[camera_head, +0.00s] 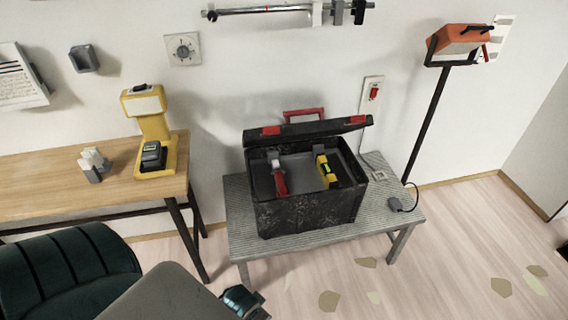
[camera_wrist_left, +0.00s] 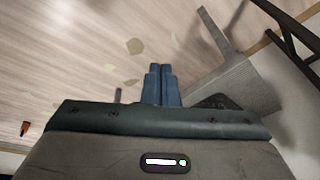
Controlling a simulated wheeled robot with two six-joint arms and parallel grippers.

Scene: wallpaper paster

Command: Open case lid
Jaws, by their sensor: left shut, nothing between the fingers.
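A black toolbox case (camera_head: 310,212) stands on a grey ribbed bench against the wall. Its black lid (camera_head: 315,127), with red latches and a red handle (camera_head: 304,113), is up at the back, so the case's inside shows. A red-handled tool (camera_head: 279,178) and a yellow level (camera_head: 326,170) are inside. My left gripper (camera_head: 245,302) is low at the bottom edge, in front of the bench and apart from the case. In the left wrist view its blue fingers (camera_wrist_left: 162,85) are together and empty. My right gripper is not in view.
The bench (camera_head: 245,242) has bare surface left and right of the case. A wooden table (camera_head: 60,185) with a yellow device (camera_head: 155,125) is at left. Floor at right is mostly clear, with scattered flat patches.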

